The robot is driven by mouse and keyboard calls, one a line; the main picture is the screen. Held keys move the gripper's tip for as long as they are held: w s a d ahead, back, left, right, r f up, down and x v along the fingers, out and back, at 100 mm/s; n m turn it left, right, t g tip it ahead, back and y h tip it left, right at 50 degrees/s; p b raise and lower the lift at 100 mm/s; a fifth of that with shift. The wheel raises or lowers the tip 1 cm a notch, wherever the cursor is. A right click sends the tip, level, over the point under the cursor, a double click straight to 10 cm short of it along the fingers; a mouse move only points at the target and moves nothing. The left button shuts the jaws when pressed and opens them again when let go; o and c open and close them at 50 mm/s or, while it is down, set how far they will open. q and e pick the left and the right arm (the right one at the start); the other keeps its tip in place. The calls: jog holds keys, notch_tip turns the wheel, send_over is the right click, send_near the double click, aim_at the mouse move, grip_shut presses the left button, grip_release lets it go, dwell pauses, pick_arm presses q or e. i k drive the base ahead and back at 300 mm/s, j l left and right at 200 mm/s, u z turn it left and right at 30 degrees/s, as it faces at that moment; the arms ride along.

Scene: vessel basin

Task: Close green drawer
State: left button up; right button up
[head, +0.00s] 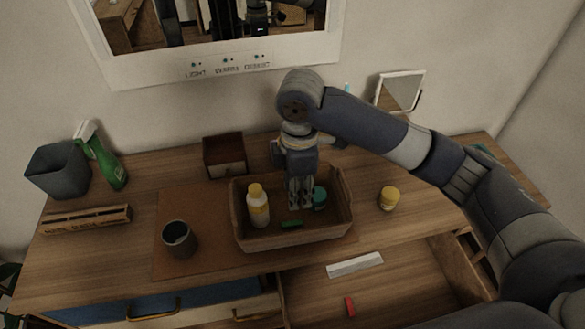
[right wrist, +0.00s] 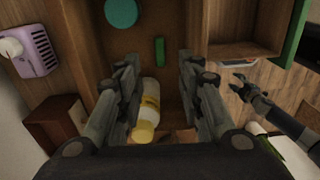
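The drawer with the green front edge (right wrist: 294,34) is at the upper right of the right wrist view and stands pulled out. In the head view an open wooden drawer (head: 400,285) juts out at the lower right; its front is out of that view. My right gripper (head: 300,205) points down over the wooden basket (head: 290,242). Its fingers (right wrist: 160,85) are spread and hold nothing, and it is apart from the drawer. My left gripper (right wrist: 235,86) shows small at the right of the right wrist view, near the drawer, with its fingers apart; contact cannot be told.
The basket holds a yellow-capped bottle (head: 258,207), a teal jar (head: 320,198) and a green item (head: 291,224). A dark cup (head: 178,240) and a yellow jar (head: 389,197) stand beside it. A blue drawer (head: 190,295) is at lower left. A red item (head: 349,306) lies in the open drawer.

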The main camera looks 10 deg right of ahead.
aim_at(422, 279)
jog(key=k+j, duration=0.3)
jog(key=k, duration=0.15)
jog(key=k+j, duration=0.3)
jog(key=k, duration=0.15)
jog(key=k+j, duration=0.3)
jog(key=k, duration=0.2)
